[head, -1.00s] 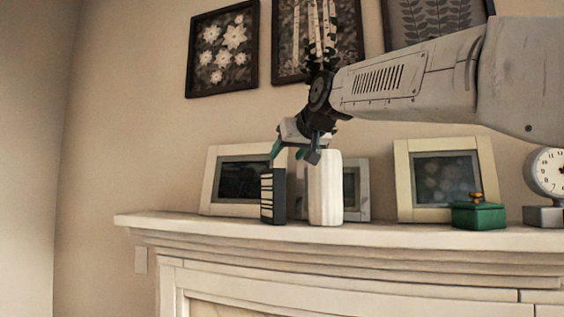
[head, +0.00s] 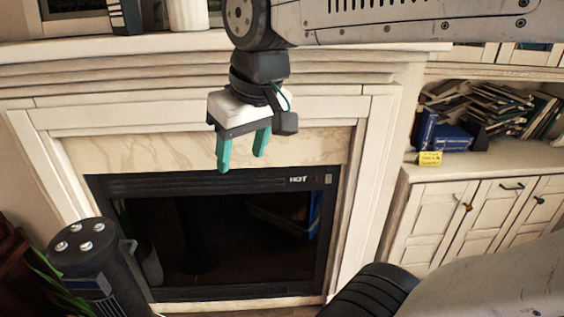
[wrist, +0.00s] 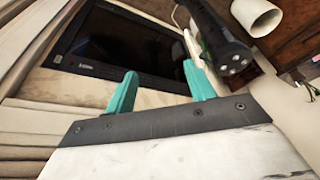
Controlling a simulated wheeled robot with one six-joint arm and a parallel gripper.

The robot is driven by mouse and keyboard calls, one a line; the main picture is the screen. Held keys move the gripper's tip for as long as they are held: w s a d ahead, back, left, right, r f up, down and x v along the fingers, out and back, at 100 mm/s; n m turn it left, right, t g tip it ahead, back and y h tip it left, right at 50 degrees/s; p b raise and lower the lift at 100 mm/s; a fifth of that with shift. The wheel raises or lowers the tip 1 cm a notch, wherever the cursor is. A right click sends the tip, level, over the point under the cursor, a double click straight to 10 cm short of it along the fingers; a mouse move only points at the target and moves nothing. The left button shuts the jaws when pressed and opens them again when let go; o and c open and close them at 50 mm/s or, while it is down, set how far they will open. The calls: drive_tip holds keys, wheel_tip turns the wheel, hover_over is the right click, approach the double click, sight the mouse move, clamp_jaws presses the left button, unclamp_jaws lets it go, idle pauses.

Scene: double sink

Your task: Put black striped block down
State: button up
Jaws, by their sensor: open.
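The black striped block (head: 124,15) stands on the mantel shelf (head: 300,44) at the top left of the head view, its top cut off by the picture edge. My gripper (head: 243,160) is open and empty, with its teal fingers pointing down. In the head view it shows lower than the shelf, in front of the fireplace and to the right of the block. The wrist view shows the two teal fingers (wrist: 163,92) apart with nothing between them. The block is not seen in the wrist view.
A white cylindrical vase (head: 187,14) stands just right of the block. The dark fireplace (head: 230,235) is behind my gripper. A white cabinet (head: 490,215) with books (head: 500,110) stands at the right. A black cylinder (head: 95,262) is at the lower left.

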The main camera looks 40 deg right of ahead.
drive_tip(key=s+f+g, duration=0.2)
drive_tip(key=s+f, duration=0.6)
drive_tip(key=shift+s+d+f+g, duration=0.15)
drive_tip(key=shift+s+d+g, duration=0.15)
drive_tip(key=shift+s+d, duration=0.1)
idle(0.4)
